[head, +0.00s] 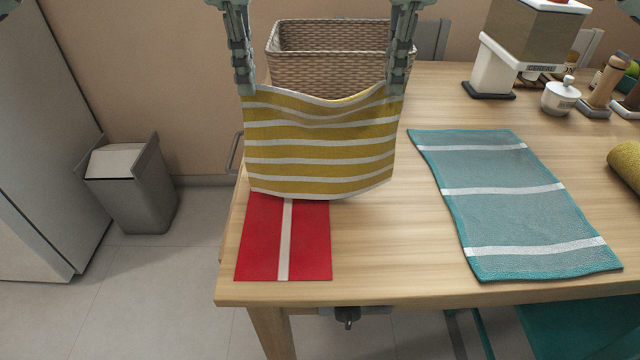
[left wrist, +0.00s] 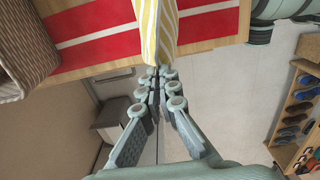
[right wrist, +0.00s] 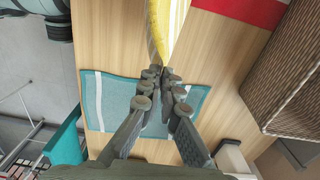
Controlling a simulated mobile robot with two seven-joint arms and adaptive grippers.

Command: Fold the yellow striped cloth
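The yellow striped cloth (head: 318,145), yellow with white stripes, hangs between my two grippers above the left part of the table. Its top edge sags a little in the middle. My left gripper (head: 246,92) is shut on its upper left corner. My right gripper (head: 395,92) is shut on its upper right corner. The cloth's lower edge hangs over a red cloth and hides its far part. The cloth shows edge-on at the fingertips in the left wrist view (left wrist: 158,30) and the right wrist view (right wrist: 165,25).
A red cloth with a white stripe (head: 308,245) lies flat at the table's (head: 400,270) left edge. A teal striped cloth (head: 515,205) lies flat to the right. A wicker basket (head: 330,65) stands behind. A rolled yellow cloth (head: 626,163) lies far right. Bare wood separates the red and teal cloths.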

